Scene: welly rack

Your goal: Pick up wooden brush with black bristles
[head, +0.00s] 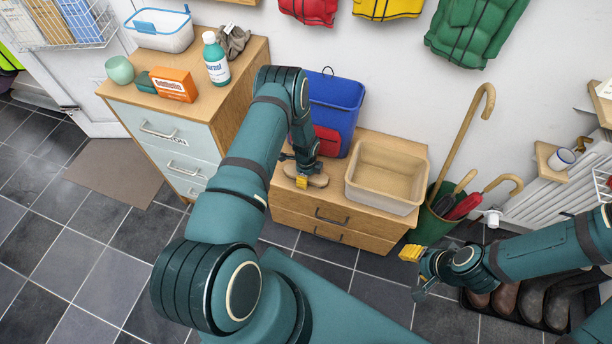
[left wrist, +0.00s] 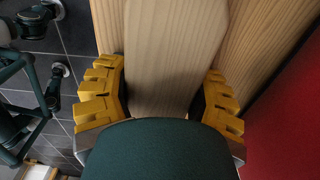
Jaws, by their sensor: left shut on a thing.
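The wooden brush (head: 318,181) lies on the low wooden cabinet, left of the beige bin. My left gripper (head: 302,182) reaches down over it, with its yellow fingertips at the brush. In the left wrist view, the pale wooden back of the brush (left wrist: 175,55) runs between the two yellow fingers of my left gripper (left wrist: 163,95), which is shut on it. The black bristles are hidden. I cannot see clear space between the brush and the cabinet top. My right gripper (head: 411,254) is away at the right, above the floor; its jaw opening is unclear.
The low cabinet (head: 350,213) also bears a blue container (head: 335,97), a red item (head: 327,141) and the beige bin (head: 388,175). A taller drawer unit (head: 165,132) stands left. A green umbrella stand (head: 432,226) with canes stands right. Boots (head: 533,300) stand on a tray lower right.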

